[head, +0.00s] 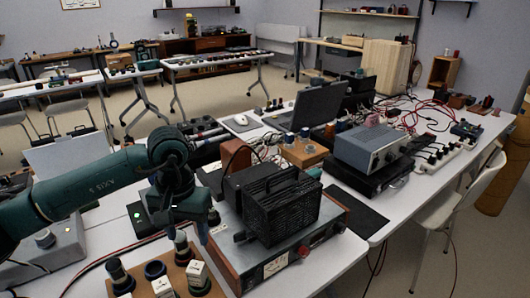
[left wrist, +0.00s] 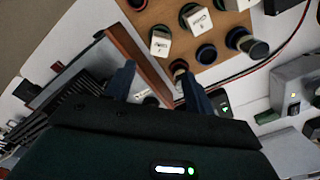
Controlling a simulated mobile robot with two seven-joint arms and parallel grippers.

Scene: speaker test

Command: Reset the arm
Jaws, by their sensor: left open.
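My left arm (head: 80,190) is dark green and comes in from the left in the head view. Its gripper (head: 192,228) points down over the white table, between the wooden board and the black-topped grey device. In the left wrist view the two dark fingers (left wrist: 157,84) are apart with nothing held between them. A small dark knob or post on the board's edge shows between and beyond the fingertips; I cannot tell if it is touched. My right gripper is in neither view.
A wooden board (left wrist: 218,18) with several dark round parts and white labelled blocks lies close by. A black ribbed box (head: 280,208) sits on a grey device right of the gripper. A grey instrument (head: 372,146), cables and a laptop (head: 305,108) stand farther back.

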